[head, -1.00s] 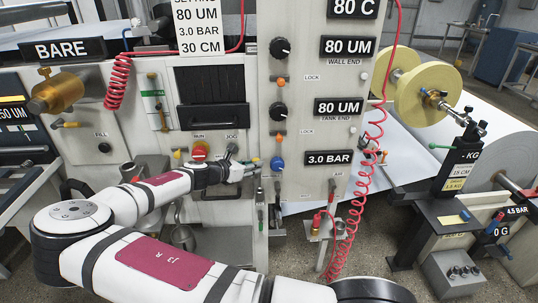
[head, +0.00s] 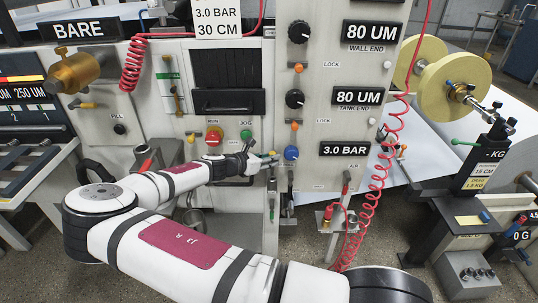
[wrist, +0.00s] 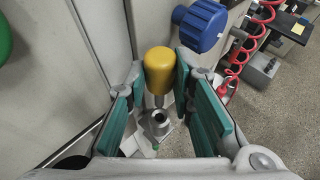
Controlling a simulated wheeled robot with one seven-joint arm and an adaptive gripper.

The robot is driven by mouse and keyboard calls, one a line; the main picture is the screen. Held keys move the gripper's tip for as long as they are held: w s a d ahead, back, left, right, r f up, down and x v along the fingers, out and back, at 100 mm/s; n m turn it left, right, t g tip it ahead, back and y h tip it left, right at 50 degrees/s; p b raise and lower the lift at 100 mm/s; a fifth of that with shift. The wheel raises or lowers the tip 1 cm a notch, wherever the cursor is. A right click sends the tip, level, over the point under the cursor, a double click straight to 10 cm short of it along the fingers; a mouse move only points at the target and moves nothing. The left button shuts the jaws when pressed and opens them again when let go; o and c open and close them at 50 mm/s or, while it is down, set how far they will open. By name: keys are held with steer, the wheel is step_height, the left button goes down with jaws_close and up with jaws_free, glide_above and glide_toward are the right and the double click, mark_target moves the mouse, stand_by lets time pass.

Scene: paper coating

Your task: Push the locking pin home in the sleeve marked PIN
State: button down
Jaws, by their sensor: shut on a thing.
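My gripper (head: 267,161) is at the machine front, just left of a blue knob (head: 291,153). In the wrist view its teal-padded fingers are shut on a yellow-headed pin (wrist: 159,70). The pin's grey stem shows below the head. A grey round-mouthed part (wrist: 157,123) appears beneath the stem; I cannot tell whether it is the sleeve or something farther away. The blue knob also shows in the wrist view (wrist: 201,24), right of the pin and apart from it. No PIN marking is readable, and the gripper hides much of the pin in the head view.
A red RUN button (head: 214,136) and a green JOG button (head: 246,135) are left of and above the gripper. A coiled red hose (head: 378,190) hangs to the right. Levers (head: 289,187) and a metal cup (head: 194,219) are below.

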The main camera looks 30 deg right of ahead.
steer(key=shift+f+b, duration=0.4)
steer(key=shift+f, duration=0.95)
steer(key=shift+f+b, duration=0.45)
steer(key=shift+f, duration=1.8)
stand_by(1.3)
steer(key=c, duration=1.3)
jaws_free()
steer(key=shift+a, duration=0.1)
steer(key=v, duration=1.2)
